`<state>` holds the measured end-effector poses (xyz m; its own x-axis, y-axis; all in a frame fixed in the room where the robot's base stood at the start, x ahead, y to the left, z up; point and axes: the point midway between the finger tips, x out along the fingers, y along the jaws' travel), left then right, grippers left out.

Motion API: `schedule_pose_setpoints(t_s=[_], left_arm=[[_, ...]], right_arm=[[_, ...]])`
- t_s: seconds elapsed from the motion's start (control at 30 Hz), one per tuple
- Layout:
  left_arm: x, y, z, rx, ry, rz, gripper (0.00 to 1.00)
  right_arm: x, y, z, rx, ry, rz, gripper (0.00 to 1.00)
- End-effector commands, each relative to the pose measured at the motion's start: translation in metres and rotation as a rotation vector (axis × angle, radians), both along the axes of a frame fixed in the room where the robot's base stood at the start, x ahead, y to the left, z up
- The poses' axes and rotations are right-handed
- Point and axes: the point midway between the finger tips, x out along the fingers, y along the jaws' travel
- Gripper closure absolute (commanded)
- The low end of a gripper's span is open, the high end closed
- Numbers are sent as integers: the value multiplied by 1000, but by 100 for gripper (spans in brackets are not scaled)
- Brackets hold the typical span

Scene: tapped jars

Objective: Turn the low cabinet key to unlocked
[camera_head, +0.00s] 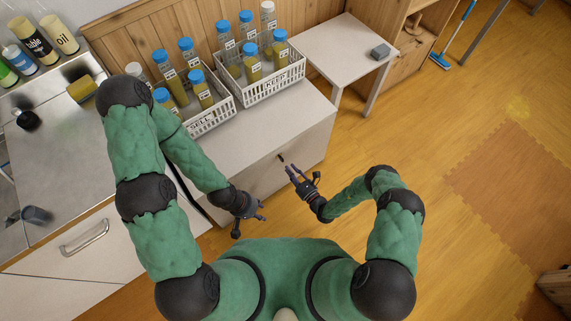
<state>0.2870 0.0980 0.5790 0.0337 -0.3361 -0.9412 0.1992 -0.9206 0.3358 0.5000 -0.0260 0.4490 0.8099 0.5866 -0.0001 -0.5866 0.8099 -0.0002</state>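The low white cabinet (262,178) stands in the middle, with its front toward me. A small dark key (281,157) shows at the upper edge of its front. I cannot tell which way the key is turned. My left gripper (250,219) is open and empty, lower and to the left, in front of the cabinet's front.
Two white crates, left (213,119) and right (275,85), hold several blue-lidded jars on the cabinet top. A sink counter (75,150) is at the left. A small white table (345,50) with a grey block (380,51) stands behind right. The floor at right is mostly clear.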

Motion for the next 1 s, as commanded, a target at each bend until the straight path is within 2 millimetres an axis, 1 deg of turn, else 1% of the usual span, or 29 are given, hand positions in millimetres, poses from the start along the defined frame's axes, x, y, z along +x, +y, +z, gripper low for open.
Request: schedule_pose_setpoints(t_s=[0.03,0.57,1.0], left_arm=[[0,0,-1,0,0,0,60],[0,0,-6,0,0,0,60],[0,0,-8,0,0,0,60]], right_arm=[[2,4,0,1,-1,3,76],[32,25,0,-1,-1,4,76],[37,24,1,-1,-2,-1,76]])
